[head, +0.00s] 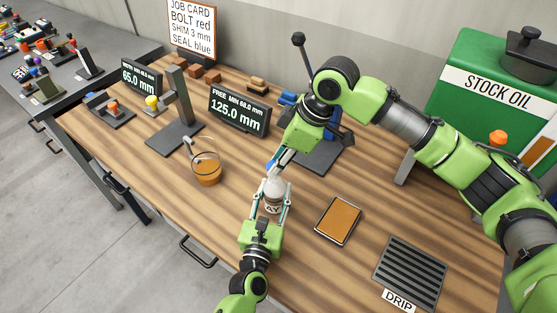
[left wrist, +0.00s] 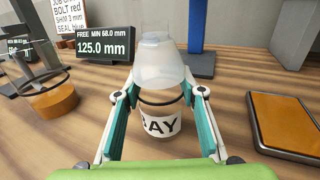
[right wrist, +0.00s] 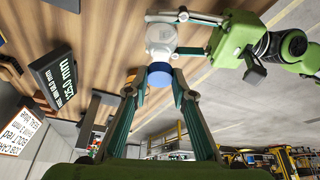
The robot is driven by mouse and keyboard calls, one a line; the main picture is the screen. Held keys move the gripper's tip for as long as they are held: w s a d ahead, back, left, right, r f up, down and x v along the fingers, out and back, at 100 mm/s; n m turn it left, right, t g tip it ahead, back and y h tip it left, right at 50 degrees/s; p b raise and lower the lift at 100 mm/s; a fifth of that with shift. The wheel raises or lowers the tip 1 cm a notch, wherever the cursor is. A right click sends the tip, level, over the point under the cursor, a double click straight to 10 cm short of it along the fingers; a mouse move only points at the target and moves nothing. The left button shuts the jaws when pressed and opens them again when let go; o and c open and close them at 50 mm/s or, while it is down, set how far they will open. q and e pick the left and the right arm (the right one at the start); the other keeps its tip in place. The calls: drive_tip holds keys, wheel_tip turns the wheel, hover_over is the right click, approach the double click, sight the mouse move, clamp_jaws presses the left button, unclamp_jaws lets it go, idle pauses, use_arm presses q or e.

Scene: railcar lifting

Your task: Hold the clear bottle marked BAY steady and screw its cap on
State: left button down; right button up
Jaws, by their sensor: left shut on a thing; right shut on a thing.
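The clear bottle marked BAY (left wrist: 160,65) stands upright on the wooden bench, its label partly hidden by my left fingers. My left gripper (head: 271,200) is shut on its body; the fingers lie on both sides in the left wrist view (left wrist: 160,100). My right gripper (right wrist: 158,78) is shut on the blue cap (right wrist: 158,73). In the head view the cap (head: 270,166) is near the bottle's top. In the left wrist view the neck is bare, and neither cap nor right gripper shows above it, so the cap appears apart from the bottle.
An orange-brown pad (head: 338,221) and a drip grate (head: 410,270) lie to the right. The 125.0 mm display (head: 239,110), a gauge stand (head: 177,105) and a green STOCK OIL can (head: 485,85) stand farther back.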

sight(275, 193)
drive_tip(key=shift+f, duration=0.9)
drive_tip(key=shift+f, duration=0.55)
